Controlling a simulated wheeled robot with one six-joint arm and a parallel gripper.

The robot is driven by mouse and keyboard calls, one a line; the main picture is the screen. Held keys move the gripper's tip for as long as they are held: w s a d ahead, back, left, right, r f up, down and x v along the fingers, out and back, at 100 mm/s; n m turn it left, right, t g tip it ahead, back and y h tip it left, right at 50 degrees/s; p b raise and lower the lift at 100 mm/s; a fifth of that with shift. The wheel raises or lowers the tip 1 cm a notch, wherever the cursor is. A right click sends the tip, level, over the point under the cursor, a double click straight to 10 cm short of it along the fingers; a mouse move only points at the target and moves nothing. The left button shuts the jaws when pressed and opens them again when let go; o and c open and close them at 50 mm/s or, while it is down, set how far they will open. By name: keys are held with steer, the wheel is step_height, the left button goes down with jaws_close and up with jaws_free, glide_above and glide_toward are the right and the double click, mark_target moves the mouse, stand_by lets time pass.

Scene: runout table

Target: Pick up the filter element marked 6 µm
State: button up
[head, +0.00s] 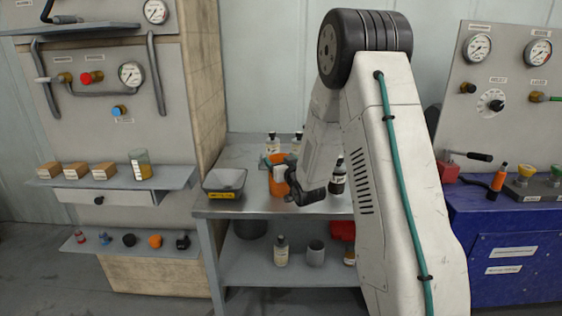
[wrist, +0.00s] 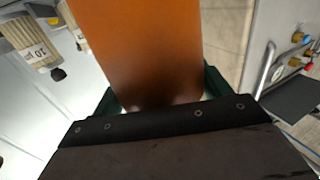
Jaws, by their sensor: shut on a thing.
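My gripper (wrist: 162,98) shows in the wrist view with a dark green finger on each side of a smooth orange object (wrist: 138,45). It is shut on this object, which fills the upper middle of the view. No marking can be read on it, so I cannot tell whether it is the 6 µm element. In the head view the orange object (head: 277,187) is beside the end of my arm, over the metal table. A pale pleated filter element (wrist: 28,38) at the upper left of the wrist view has a label that seems to read 10. Another pleated one is beside it.
A grey tray (head: 224,181) with a yellow label stands on the table's left corner. A dark bottle (head: 338,178) and other bottles stand close to my arm. A panel with shelves (head: 115,180) is at the left, and a blue bench (head: 505,240) at the right.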

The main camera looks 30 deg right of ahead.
steer(key=shift+f, duration=0.1)
steer(key=o, duration=1.4)
